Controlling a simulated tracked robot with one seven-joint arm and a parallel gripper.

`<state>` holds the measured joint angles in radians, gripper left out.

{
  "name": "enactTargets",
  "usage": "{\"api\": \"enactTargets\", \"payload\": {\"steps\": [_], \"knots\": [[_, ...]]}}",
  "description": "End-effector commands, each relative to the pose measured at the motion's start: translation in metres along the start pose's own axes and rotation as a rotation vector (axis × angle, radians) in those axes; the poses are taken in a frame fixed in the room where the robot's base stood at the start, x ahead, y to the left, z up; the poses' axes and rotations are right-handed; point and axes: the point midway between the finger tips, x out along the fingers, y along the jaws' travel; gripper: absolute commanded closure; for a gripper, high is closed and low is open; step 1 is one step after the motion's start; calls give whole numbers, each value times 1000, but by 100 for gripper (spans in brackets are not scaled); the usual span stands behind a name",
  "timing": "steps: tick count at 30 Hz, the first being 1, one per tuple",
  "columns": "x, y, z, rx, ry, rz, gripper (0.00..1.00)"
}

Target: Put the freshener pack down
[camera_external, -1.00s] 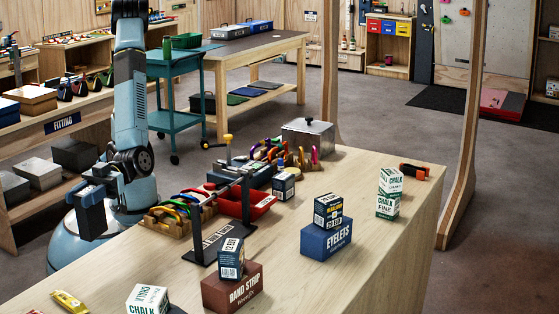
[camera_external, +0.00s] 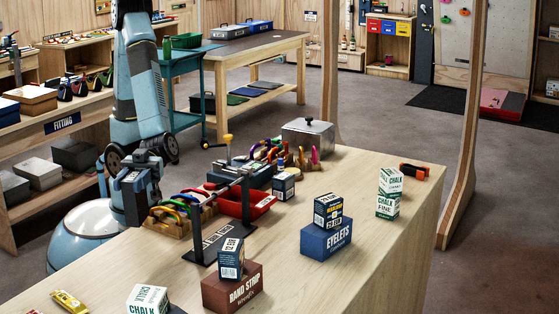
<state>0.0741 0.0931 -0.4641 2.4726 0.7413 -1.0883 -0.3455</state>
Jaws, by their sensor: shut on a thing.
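My gripper (camera_external: 134,205) hangs pointing down at the left edge of the wooden bench (camera_external: 385,262), left of the rack of coloured carabiners. It is shut on the freshener pack. The pack is hard to tell apart from the dark gripper at this size, so its look and tilt are not clear. I cannot tell whether it is over the bench or just outside its edge.
A carabiner rack (camera_external: 178,222), a black stand (camera_external: 222,235) and a red tray (camera_external: 262,205) stand close to the right. Boxes marked band strip (camera_external: 232,290), eyelets (camera_external: 327,241) and chalk (camera_external: 147,300) stand on the bench. A yellow packet (camera_external: 69,302) lies front left. Bare wood shows between these groups.

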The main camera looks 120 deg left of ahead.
Motion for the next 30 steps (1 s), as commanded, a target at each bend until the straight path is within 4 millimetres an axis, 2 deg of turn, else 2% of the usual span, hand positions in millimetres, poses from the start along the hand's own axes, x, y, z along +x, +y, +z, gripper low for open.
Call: {"api": "enactTargets", "payload": {"steps": [13, 24, 30], "knots": [[54, -36, 30, -3, 0, 0, 100], [82, -54, 72, -2, 0, 0, 100], [88, -58, 80, 0, 1, 0, 100]]}}
